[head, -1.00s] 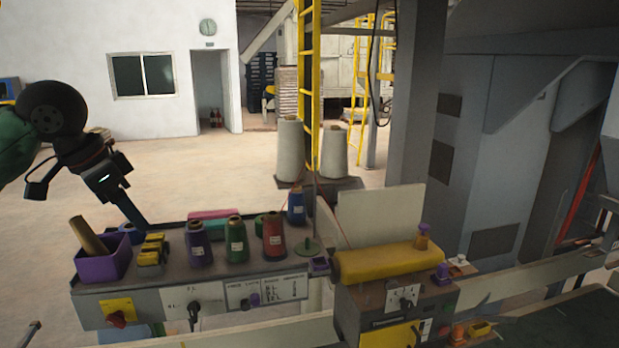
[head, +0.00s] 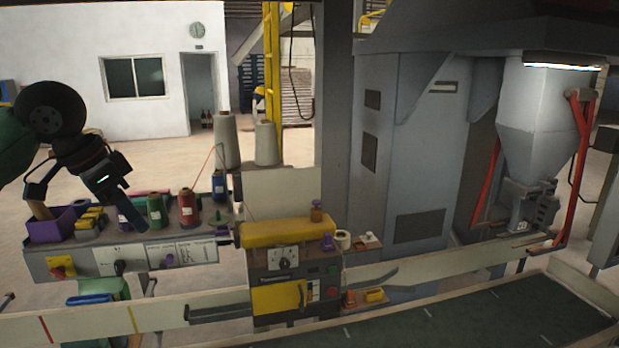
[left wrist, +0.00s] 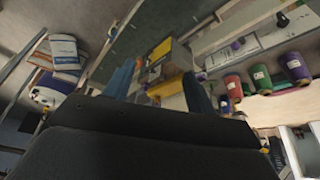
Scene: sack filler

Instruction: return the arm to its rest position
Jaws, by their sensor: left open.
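My left arm comes in from the left in the head view, raised over the left end of the thread shelf. My left gripper (head: 132,212) points down in front of the spools and holds nothing that I can see. In the left wrist view its two blue-grey fingers (left wrist: 160,88) stand apart, with the yellow-topped machine seen between them. My right gripper is not in view.
The thread shelf (head: 120,262) holds several spools, including a green one (head: 156,210) and a red one (head: 188,207), and a purple bin (head: 50,226). The sewing machine (head: 285,232) stands beside it. A conveyor (head: 470,318) runs at the front right, below a hopper (head: 545,120).

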